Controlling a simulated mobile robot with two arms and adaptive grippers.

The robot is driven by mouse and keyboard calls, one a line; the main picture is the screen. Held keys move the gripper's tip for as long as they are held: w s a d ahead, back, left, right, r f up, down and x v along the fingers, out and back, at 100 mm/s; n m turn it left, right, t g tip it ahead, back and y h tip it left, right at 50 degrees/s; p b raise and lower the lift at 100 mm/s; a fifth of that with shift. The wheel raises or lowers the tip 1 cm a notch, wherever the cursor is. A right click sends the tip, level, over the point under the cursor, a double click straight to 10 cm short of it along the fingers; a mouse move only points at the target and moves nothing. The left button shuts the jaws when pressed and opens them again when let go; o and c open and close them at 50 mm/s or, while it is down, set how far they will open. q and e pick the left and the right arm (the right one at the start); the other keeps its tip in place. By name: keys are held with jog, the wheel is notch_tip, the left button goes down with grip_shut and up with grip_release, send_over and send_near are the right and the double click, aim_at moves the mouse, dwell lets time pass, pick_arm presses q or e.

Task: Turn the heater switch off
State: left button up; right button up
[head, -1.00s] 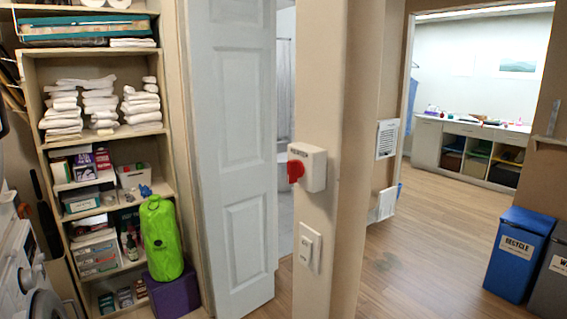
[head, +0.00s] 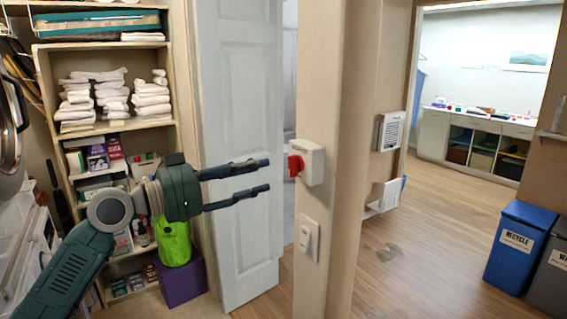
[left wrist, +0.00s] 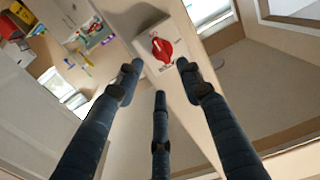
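The heater switch is a white box (head: 312,163) with a red knob (head: 295,165), mounted on the narrow wall end in the middle of the head view. In the left wrist view the red knob (left wrist: 162,50) sits on its white plate (left wrist: 170,42), beyond the fingertips and between the two outer fingers. My left gripper (head: 266,175) comes in from the left in the head view, fingers spread and pointing at the switch. It is open and empty, with a gap between its tips and the knob. My right gripper is not in view.
A white light switch (head: 309,240) is below the box on the same wall end. A white door (head: 240,120) stands behind my left gripper. Shelves with towels (head: 105,125) are at left. Open floor (head: 420,230) lies to the right, with a blue recycle bin (head: 518,250).

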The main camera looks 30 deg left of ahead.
aim_at(290, 166)
pick_arm(q)
jog(key=p+x, duration=0.3)
jog(key=x, duration=0.3)
jog(key=shift+w+r, duration=0.2)
jog(key=shift+w+d+f+p, duration=0.1)
jog(key=shift+w+d+p, duration=0.1)
jog(key=shift+w, duration=0.2)
jog(key=shift+w+d+f+p, duration=0.1)
jog(key=shift+w+p, duration=0.05)
jog(key=shift+w, duration=0.25)
jog(key=shift+c, duration=0.5)
jog(key=c, duration=0.8)
grip_shut()
